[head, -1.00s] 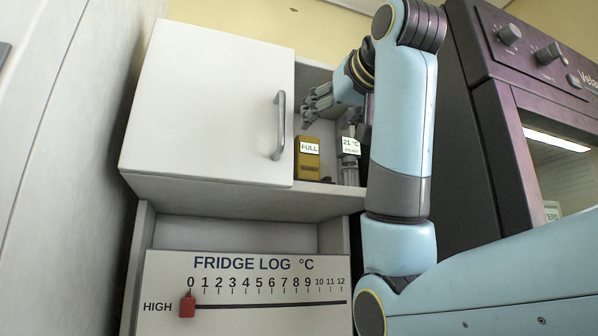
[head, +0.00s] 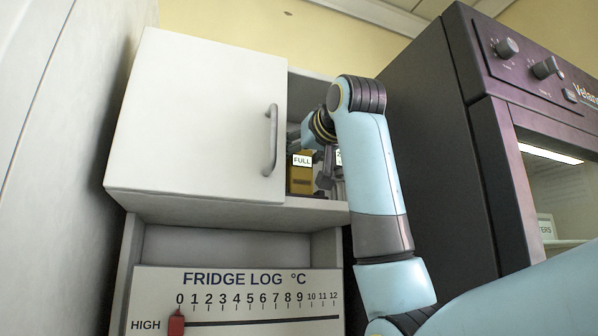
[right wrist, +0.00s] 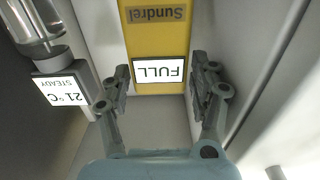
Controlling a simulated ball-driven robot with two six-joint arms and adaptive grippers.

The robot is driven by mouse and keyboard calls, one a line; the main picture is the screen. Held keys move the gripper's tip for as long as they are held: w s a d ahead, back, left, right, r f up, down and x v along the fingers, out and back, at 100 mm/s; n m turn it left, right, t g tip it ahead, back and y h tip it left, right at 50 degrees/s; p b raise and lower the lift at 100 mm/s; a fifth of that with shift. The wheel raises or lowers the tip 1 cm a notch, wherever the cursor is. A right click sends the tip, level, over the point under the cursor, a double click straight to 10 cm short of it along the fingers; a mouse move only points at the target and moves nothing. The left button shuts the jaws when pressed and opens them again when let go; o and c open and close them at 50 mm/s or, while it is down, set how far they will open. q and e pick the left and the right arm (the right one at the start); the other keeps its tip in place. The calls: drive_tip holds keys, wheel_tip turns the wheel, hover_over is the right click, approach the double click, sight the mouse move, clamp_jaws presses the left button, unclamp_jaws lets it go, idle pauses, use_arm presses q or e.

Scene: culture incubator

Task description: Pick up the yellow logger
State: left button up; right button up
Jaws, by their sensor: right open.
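The yellow logger (head: 300,183) stands upright on the cabinet shelf, in the open part right of the white door. It has a white "FULL" label. In the right wrist view the logger (right wrist: 155,45) shows upside down. My right gripper (right wrist: 160,78) is open, one finger toward each side of the logger's labelled face, with nothing held. I cannot tell whether the fingers touch it. In the head view the right gripper (head: 312,142) is at the logger's top, partly hidden by my arm. My left gripper is not in view.
A clear device with a "21 °C STEADY" label (right wrist: 60,90) stands close beside the logger. The cabinet door (head: 205,115) with its grey handle (head: 271,140) is next to the opening. Below is the fridge log board (head: 235,300) with a red slider (head: 176,323). A dark purple cabinet (head: 440,130) stands right.

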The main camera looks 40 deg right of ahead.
drive_tip(key=shift+c, duration=0.2)
drive_tip(key=c, duration=0.9)
drive_tip(key=shift+r, duration=0.5)
drive_tip(key=s+d+r+b, duration=0.1)
drive_tip(key=s+r, duration=0.2)
drive_tip(key=s+d+r+b, duration=0.1)
drive_tip(key=s+r, duration=0.2)
drive_tip(key=s, duration=0.1)
drive_tip(key=s+d+r+b, duration=0.1)
drive_tip(key=s+r, duration=0.3)
drive_tip(key=shift+s, duration=0.2)
